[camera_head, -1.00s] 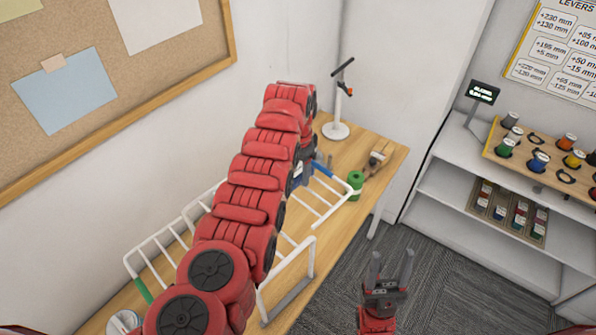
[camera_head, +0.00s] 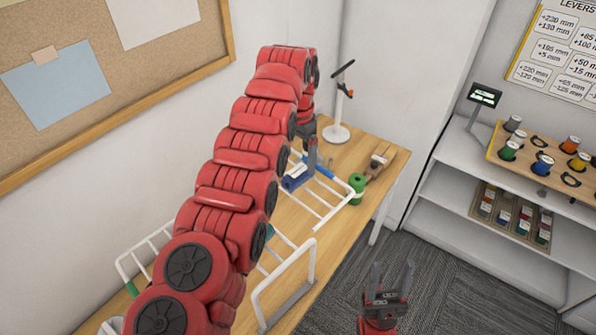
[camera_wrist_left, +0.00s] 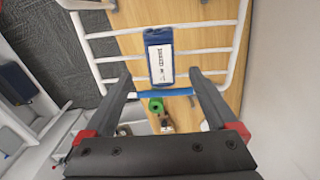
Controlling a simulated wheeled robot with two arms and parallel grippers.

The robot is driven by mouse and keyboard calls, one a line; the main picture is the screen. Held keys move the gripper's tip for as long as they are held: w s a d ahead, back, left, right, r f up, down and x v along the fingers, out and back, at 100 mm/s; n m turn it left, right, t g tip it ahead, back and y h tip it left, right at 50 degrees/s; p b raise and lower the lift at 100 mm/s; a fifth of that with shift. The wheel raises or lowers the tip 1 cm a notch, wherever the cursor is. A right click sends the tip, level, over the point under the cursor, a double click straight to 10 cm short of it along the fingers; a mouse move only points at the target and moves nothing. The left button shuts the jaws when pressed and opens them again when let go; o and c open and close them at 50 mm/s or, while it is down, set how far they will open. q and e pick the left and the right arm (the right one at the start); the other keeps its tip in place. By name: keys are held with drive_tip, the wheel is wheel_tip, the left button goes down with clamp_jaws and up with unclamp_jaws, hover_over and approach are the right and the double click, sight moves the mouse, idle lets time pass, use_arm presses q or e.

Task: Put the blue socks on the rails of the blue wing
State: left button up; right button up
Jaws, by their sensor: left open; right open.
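A blue bundle with a white label, seemingly the blue socks (camera_head: 293,181), lies on the white rails of the rack wing that has a blue bar (camera_head: 325,170). In the left wrist view the bundle (camera_wrist_left: 159,58) lies across the rails, beyond the blue bar (camera_wrist_left: 165,93). My left gripper (camera_head: 312,162) is above that wing, apart from the bundle. In the left wrist view its fingers (camera_wrist_left: 160,78) are spread with nothing between them. My right gripper (camera_head: 392,276) is open and empty over the carpet. My left arm hides much of the rack's middle.
The rack stands on a wooden table (camera_head: 385,155). A green spool (camera_head: 357,190), a wooden-handled tool (camera_head: 378,164) and a white stand (camera_head: 336,132) are at its far end. A shelf (camera_head: 460,195) with spools stands right. Carpet (camera_head: 440,270) is clear between.

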sight(298, 170)
use_arm(q)
drive_tip(key=shift+a+r, duration=0.2)
drive_tip(key=shift+r, duration=0.2)
wheel_tip(298, 170, up, 5)
drive_tip(key=p, duration=0.5)
